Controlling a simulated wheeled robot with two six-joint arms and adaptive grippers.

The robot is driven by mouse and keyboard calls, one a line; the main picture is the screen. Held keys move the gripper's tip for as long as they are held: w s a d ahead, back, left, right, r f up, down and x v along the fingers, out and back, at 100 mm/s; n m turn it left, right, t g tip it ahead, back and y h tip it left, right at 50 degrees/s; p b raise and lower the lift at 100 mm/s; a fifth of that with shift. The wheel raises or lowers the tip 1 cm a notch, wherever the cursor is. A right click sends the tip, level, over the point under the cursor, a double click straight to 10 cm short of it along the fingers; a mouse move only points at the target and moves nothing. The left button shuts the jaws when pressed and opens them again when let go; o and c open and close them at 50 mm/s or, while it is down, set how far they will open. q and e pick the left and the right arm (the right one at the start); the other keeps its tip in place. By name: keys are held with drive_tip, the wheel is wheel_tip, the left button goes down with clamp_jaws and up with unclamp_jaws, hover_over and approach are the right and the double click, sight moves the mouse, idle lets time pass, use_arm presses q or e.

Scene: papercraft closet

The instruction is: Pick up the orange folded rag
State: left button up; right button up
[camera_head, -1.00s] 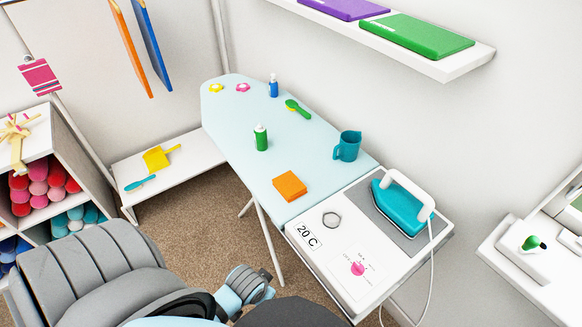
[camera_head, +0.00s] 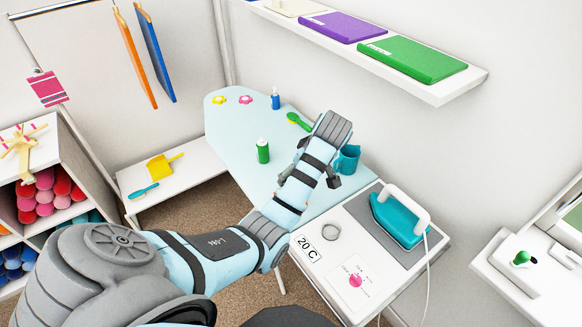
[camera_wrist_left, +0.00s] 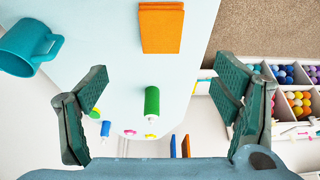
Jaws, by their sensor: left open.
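The orange folded rag (camera_wrist_left: 160,28) lies on the pale blue ironing board (camera_wrist_left: 105,20), at the top of the left wrist view. In the head view my left arm covers the place where it lay. My left gripper (camera_wrist_left: 162,95) is open, its two fingers spread wide with nothing between them that they touch. The rag shows beyond the fingertips, apart from them. In the head view the left gripper (camera_head: 317,162) is over the board near the teal jug. My right gripper is not in view.
A wall shelf (camera_head: 440,92) holds folded cloths.

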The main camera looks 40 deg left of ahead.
use_arm(q)
drive_tip(key=x, duration=0.4)
drive_tip(key=b+x, duration=0.1)
drive_tip(key=x, duration=0.8)
drive_tip(key=shift+s+d+f, duration=0.1)
drive_tip(key=shift+d+f, duration=0.1)
drive_tip(key=shift+f, duration=0.2)
drive_tip(key=shift+f, duration=0.2)
drive_tip(key=shift+s+d+r, duration=0.1)
drive_tip(key=shift+s, duration=0.1)
drive_tip(key=c, duration=1)
